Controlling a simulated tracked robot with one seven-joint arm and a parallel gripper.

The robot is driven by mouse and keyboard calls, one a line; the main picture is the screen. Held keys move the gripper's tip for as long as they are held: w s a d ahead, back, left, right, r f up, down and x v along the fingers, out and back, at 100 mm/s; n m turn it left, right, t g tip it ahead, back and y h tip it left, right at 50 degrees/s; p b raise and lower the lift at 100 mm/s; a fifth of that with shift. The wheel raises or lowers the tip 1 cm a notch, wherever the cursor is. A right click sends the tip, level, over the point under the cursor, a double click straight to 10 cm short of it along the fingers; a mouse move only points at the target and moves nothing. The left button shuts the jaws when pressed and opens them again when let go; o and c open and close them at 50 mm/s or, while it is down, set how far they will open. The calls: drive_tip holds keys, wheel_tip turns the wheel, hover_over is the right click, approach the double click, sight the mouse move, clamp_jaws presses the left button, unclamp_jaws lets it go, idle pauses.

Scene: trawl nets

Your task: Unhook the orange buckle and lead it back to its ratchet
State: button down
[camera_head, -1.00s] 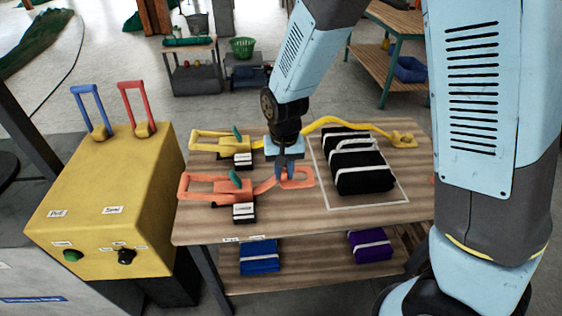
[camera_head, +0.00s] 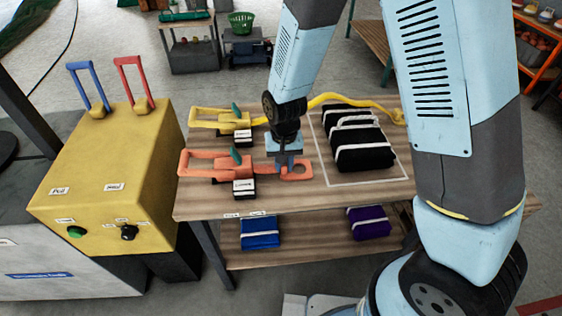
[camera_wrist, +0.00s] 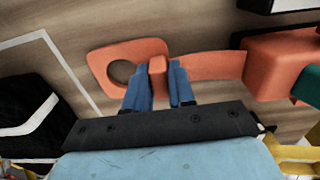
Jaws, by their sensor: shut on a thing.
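The orange buckle (camera_head: 297,171) is a flat piece with a round hole, low over the table just right of its ratchet. It also shows in the wrist view (camera_wrist: 100,66). My gripper (camera_head: 284,169) points down and is shut on the buckle's raised tab, which shows between the blue fingers in the wrist view (camera_wrist: 157,68). A short orange strap (camera_wrist: 218,64) runs from the buckle to the orange ratchet (camera_head: 222,163), which sits at the left of the table with a green lever and a labelled black base. I cannot tell whether the buckle touches the tabletop.
A yellow ratchet (camera_head: 222,119) sits behind the orange one, its yellow strap (camera_head: 345,97) running right behind a black bundle (camera_head: 362,155). The bundle lies in a white outline. A yellow control box (camera_head: 105,180) with two levers stands left. Bare wood lies in front (camera_head: 290,203).

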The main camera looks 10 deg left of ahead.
drive_tip(key=c, duration=0.9)
unclamp_jaws()
wheel_tip(320, 180, up, 13)
drive_tip(key=d+r+m+t+y, duration=0.1)
drive_tip(key=d+r+t, duration=0.1)
drive_tip(key=d+r, duration=1.25)
drive_tip(key=s+d+r+t, duration=0.1)
drive_tip(key=s+d+r, duration=0.1)
drive_tip(key=d, duration=0.3)
drive_tip(key=s+d+r+m+t, duration=0.1)
drive_tip(key=s+d+r, duration=0.2)
drive_tip(key=s+d, duration=0.2)
drive_tip(key=s+d+r+t+h, duration=0.1)
drive_tip(key=s+d+r, duration=0.2)
drive_tip(key=d, duration=0.2)
drive_tip(key=shift+s+d+m+t, duration=0.15)
drive_tip(key=shift+s+m+t, duration=0.15)
drive_tip(key=shift+s, duration=0.05)
